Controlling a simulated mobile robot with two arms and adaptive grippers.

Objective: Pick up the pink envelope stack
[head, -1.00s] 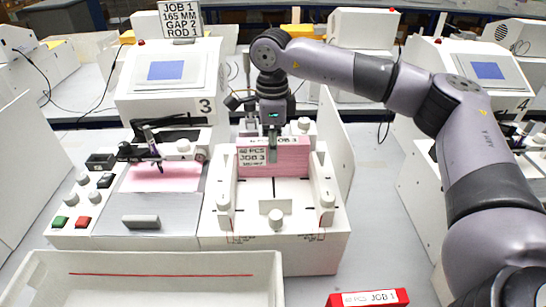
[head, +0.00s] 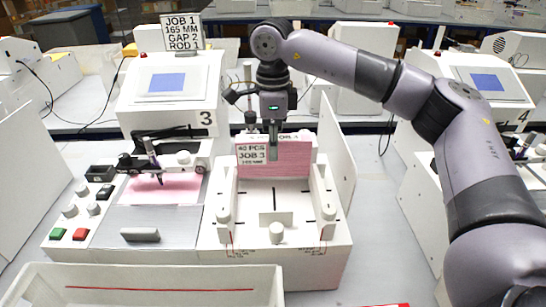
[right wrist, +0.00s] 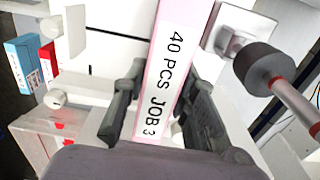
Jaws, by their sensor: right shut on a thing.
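The pink envelope stack (head: 290,172) stands upright at the back of the white feeder tray (head: 305,211), with a label reading "40 PCS JOB 3" on its front. My right gripper (head: 274,153) comes down from above with its fingers around the stack. In the right wrist view, the fingers of the right gripper (right wrist: 160,108) lie on both sides of the stack (right wrist: 176,60), shut on it; its white band reads "40 PCS JOB 3". I cannot tell whether the stack is clear of the tray floor. My left gripper is not in view.
The plotter unit marked 3 (head: 171,94) stands left of the feeder, with a pink sheet (head: 160,190) under its pen. A white bin (head: 150,277) is in front. An upright white panel (head: 336,150) stands right of the stack.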

